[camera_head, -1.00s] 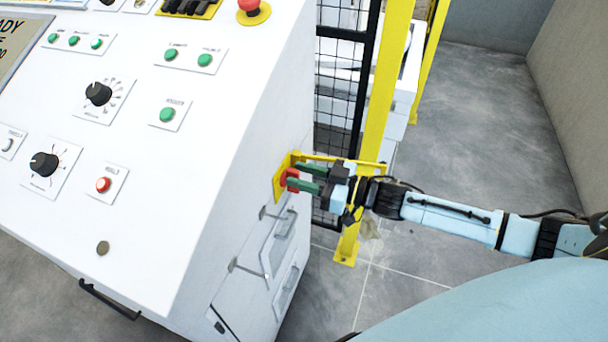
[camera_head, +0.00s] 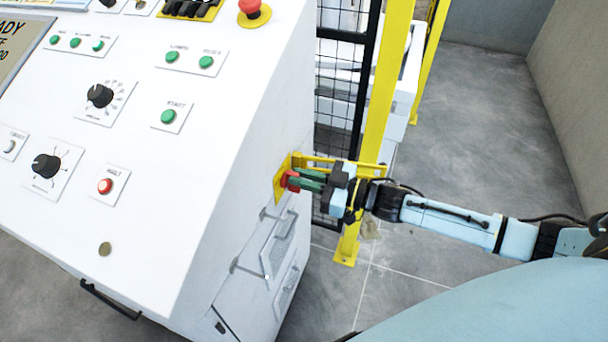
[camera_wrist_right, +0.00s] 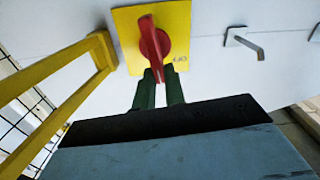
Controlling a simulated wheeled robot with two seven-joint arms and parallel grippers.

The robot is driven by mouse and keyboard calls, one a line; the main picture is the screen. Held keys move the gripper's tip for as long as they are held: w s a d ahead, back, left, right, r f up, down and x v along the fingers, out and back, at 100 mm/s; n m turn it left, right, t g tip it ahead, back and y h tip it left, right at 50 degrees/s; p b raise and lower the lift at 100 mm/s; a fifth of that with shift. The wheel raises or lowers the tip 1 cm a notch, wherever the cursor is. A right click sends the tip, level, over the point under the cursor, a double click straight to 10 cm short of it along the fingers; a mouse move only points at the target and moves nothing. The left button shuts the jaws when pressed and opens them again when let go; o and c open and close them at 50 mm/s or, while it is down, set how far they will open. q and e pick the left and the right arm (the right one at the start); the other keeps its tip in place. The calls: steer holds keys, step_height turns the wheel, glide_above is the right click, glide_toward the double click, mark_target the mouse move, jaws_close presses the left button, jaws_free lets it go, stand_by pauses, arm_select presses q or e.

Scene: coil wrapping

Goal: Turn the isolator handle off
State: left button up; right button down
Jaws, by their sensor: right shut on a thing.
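The red isolator handle (camera_wrist_right: 152,45) sits on a yellow plate (camera_wrist_right: 180,22) in the right wrist view, with the letters "OFF" at its lower right. In the head view the red handle (camera_head: 289,180) and the yellow plate (camera_head: 281,184) are on the side wall of the white cabinet. My right gripper (camera_head: 306,180) comes in from the right, its green fingers shut on the handle. The green fingertips (camera_wrist_right: 159,77) meet the handle's lower end in the right wrist view. My left gripper is in neither view.
Metal latch handles (camera_wrist_right: 243,41) sit on the cabinet wall. The grey floor (camera_head: 470,120) behind the arm is clear.

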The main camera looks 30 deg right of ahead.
steer(key=n, duration=0.2)
steer(key=n+p, duration=0.1)
steer(key=shift+s+a+f, duration=0.1)
steer(key=shift+s+a, duration=0.15)
steer(key=shift+a, duration=0.05)
steer(key=n, duration=0.3)
steer(key=shift+s+a+f, duration=0.2)
steer(key=shift+a, duration=0.05)
steer(key=n, duration=0.3)
steer(key=shift+s+a+f, duration=0.15)
steer(key=shift+f, duration=0.1)
steer(key=n, duration=0.2)
steer(key=shift+s+a+f+n+b, duration=0.1)
steer(key=shift+f+n+b, duration=0.2)
steer(key=shift+b, duration=0.05)
steer(key=n, duration=0.1)
steer(key=n+b, duration=0.1)
steer(key=n, duration=0.1)
steer(key=shift+s+a+f, duration=0.1)
steer(key=shift+f, duration=0.25)
steer(key=shift+f+n, duration=0.1)
steer(key=shift+n, duration=0.5)
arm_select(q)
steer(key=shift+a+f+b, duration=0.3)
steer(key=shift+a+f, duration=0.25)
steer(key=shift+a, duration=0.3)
arm_select(e)
steer(key=shift+f+n, duration=0.1)
steer(key=shift+n, duration=0.4)
